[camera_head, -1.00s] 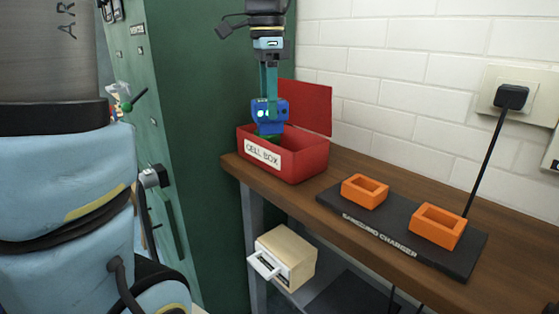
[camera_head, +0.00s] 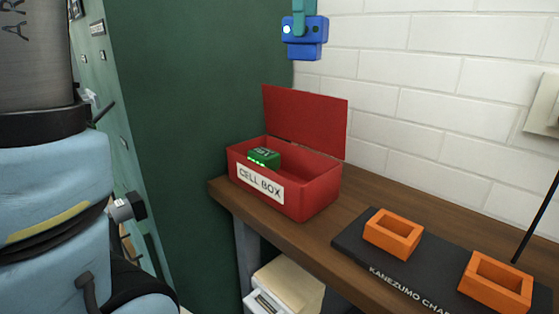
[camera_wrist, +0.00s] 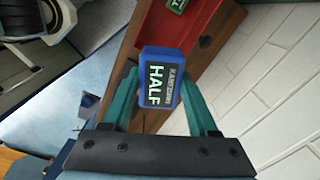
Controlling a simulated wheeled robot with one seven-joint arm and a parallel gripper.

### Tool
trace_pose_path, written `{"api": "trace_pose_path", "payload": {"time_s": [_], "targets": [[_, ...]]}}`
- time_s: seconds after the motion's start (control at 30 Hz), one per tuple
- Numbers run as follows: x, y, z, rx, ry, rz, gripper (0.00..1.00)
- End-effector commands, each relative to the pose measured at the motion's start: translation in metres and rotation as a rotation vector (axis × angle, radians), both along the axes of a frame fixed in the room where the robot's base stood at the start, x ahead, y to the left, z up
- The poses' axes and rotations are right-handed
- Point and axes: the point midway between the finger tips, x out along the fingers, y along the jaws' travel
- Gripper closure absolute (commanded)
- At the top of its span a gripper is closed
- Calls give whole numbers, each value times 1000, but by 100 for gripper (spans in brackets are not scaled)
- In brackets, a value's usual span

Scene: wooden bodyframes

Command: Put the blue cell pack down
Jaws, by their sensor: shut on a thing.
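The blue cell pack (camera_head: 305,45) hangs in the air above the red cell box, near the top edge of the head view. My gripper (camera_head: 303,20) is shut on it, with most of the gripper cut off by the frame. In the wrist view the blue cell pack (camera_wrist: 160,80) sits between the teal fingers of my gripper (camera_wrist: 158,100), with a label reading "HALF". The red cell box (camera_head: 318,198) stands open on the wooden bench, with a green cell pack (camera_head: 264,157) inside. The box is also partly in the wrist view (camera_wrist: 160,35).
A black charger (camera_head: 360,243) with two empty orange sockets (camera_head: 393,233) (camera_head: 495,282) lies on the bench (camera_head: 225,191), right of the box. A green cabinet (camera_head: 190,90) stands left of it and a white brick wall (camera_head: 430,80) behind. A pale boxy object (camera_head: 290,285) sits below the bench.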

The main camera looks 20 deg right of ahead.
Motion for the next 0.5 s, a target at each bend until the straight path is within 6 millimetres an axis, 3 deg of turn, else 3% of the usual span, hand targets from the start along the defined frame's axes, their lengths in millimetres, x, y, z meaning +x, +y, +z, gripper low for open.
{"api": "trace_pose_path", "payload": {"time_s": [0.17, 0.5], "targets": [[-1, 1, -33, 3, 4, -1, 100], [-1, 1, -120, 3, 4, 1, 100]]}}
